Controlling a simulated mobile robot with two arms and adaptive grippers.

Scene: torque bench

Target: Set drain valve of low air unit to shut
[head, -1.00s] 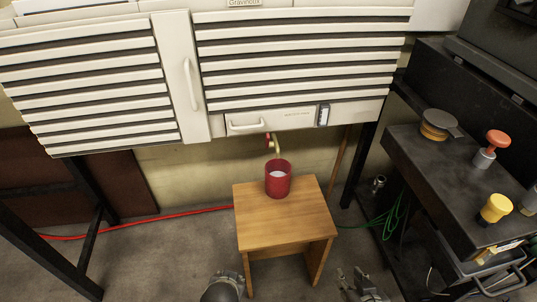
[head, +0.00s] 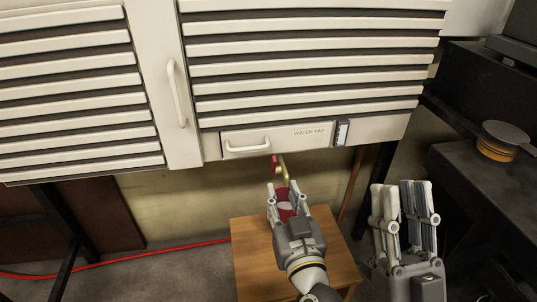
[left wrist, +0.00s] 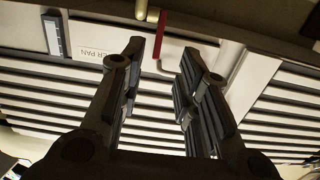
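The low air unit (head: 310,70) is a cream louvred cabinet with a "WATER PAN" drawer (head: 280,141). Its drain valve, a brass pipe (head: 284,172) with a red lever (head: 275,163), hangs under the drawer. In the left wrist view, the red lever (left wrist: 161,32) hangs beside the brass pipe (left wrist: 142,8), in line with the gap between my fingers; I cannot tell whether they touch. My left gripper (head: 283,187) is open just below the valve; its open fingers fill the left wrist view (left wrist: 160,56). My right gripper (head: 401,186) is open and empty at the right.
A dark bench (head: 465,170) with a round yellow-and-black item (head: 500,143) is at the right. A red hose (head: 150,255) lies on the floor.

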